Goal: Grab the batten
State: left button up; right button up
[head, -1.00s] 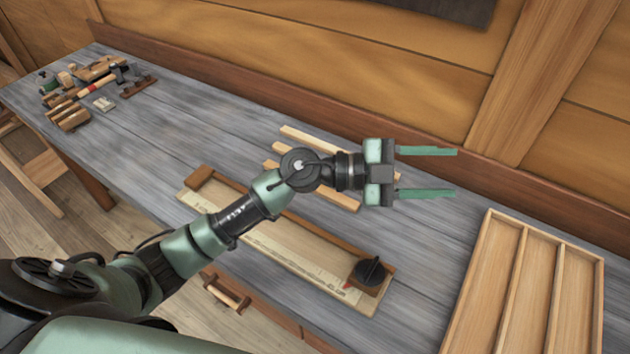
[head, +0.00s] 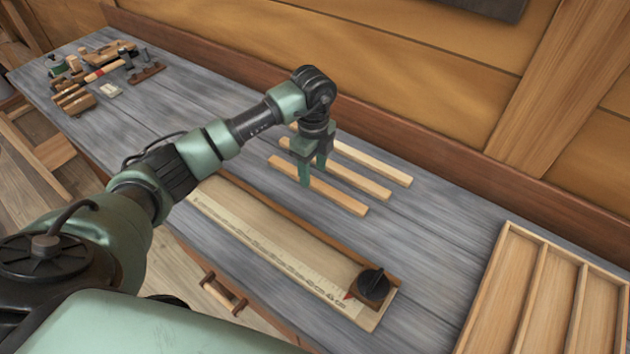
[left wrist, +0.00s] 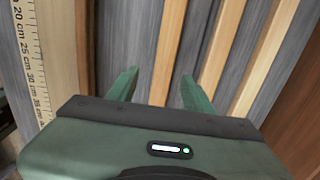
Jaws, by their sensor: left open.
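Three pale wooden battens lie side by side on the grey bench: the front batten (head: 340,197), the middle batten (head: 365,183) and the back batten (head: 390,173). My left gripper (head: 313,174) points down over the front batten, its open fingers on either side of it in the picture. In the left wrist view the front batten (left wrist: 170,40) runs between the open fingertips (left wrist: 160,75), with the middle batten (left wrist: 218,58) just right of them. Whether the fingertips reach down beside the wood is unclear. My right gripper is not in view.
A measuring board (head: 255,240) with a ruler scale and a black knob (head: 373,284) lies in front of the battens. A compartment tray (head: 505,290) stands at right. Hand tools and blocks (head: 75,100) sit at far left. The wooden wall rises behind.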

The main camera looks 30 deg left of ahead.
aim_at(315, 182)
pick_arm(q)
jog(key=shift+w+d+f+p, duration=0.15)
jog(key=shift+f+p, duration=0.4)
jog(key=shift+f, duration=1.4)
grip_shut()
jog(key=shift+w+r, duration=0.1)
jog(key=shift+r, duration=0.05)
